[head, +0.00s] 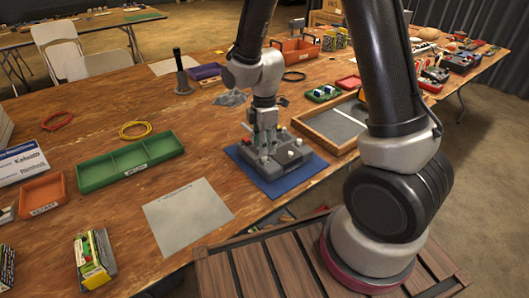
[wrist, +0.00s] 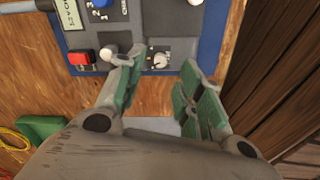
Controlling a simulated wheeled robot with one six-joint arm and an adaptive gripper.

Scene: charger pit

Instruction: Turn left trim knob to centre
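A dark grey control box (head: 303,157) sits on a blue mat (head: 272,186) on the wooden table. In the wrist view its panel (wrist: 135,12) carries a small pale trim knob (wrist: 160,60) on a dark plate with scale marks. I cannot tell whether this is the left trim knob, nor read its pointer surely. My gripper (wrist: 159,70) is open, with green-padded fingers on either side of that knob and a gap on the right. In the head view my gripper (head: 263,143) points down over the box and hides part of it.
The panel also has a red switch (wrist: 82,57), a white knob (wrist: 108,52) close to my left finger, and a blue knob (wrist: 100,3). A wooden tray (head: 325,130) stands right of the box, a green tray (head: 130,163) to the left.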

